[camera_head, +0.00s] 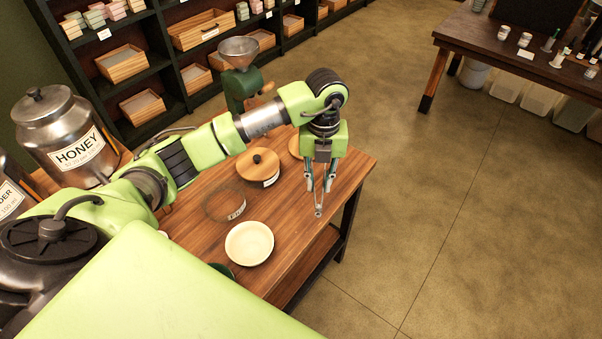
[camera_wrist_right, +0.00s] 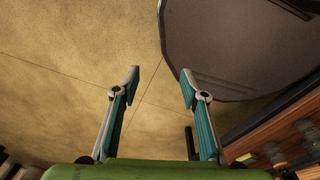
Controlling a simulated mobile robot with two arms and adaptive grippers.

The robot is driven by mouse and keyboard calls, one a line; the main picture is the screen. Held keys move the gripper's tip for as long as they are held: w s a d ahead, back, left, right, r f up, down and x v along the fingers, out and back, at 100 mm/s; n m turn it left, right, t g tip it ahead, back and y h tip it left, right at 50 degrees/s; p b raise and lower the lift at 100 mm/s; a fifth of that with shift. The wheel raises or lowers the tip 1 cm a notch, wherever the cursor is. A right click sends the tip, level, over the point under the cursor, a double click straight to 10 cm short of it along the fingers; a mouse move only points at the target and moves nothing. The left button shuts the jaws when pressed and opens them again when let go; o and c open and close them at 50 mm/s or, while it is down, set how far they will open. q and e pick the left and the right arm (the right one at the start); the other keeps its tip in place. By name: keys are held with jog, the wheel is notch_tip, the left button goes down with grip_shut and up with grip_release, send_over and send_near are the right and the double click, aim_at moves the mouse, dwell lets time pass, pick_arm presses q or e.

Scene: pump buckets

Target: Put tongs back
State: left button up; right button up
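My left gripper (camera_head: 319,188) hangs over the right side of the wooden table (camera_head: 300,232), fingers pointing down. A thin metal tool, which looks like the tongs (camera_head: 318,211), sits between its fingers, with its tip below them. The gripper appears shut on it; the grip itself is small and hard to see. A clear glass jar (camera_head: 236,214) with a label stands on the table, left of the gripper. A round wooden lid with a dark knob (camera_head: 258,164) lies behind the jar. In the right wrist view, my right gripper (camera_wrist_right: 161,80) is open and empty.
A white bowl (camera_head: 249,244) stands in front of the jar. A metal honey canister (camera_head: 62,135) is at the left, and a green device with a metal hopper (camera_head: 239,52) is at the back. Floor is clear right of the table, up to another table (camera_head: 520,58).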

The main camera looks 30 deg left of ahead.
aim_at(301, 202)
pick_arm(q)
jog(key=shift+w+a+f+m+t+b, duration=0.35)
jog(key=shift+a+f+m+b, duration=0.65)
jog(key=shift+f, duration=1.2)
jog(key=shift+w+a+f+m+t+b, duration=0.35)
jog(key=shift+a+f+m+b, duration=0.6)
jog(key=shift+f, duration=1.25)
jog(key=shift+w+a+f+m+t+b, duration=0.35)
jog(key=shift+a+f+m+b, duration=0.25)
jog(key=shift+a+f+m, duration=1.2)
jog(key=shift+d+f+n, duration=0.35)
jog(key=shift+d+f, duration=0.05)
jog(key=shift+d, duration=0.15)
pick_arm(e)
jog(key=f, duration=0.4)
jog(key=shift+s+f, duration=0.35)
jog(key=shift+s, duration=0.05)
pick_arm(q)
jog(key=o, duration=0.7)
jog(key=o, duration=0.4)
jog(key=shift+o, duration=0.2)
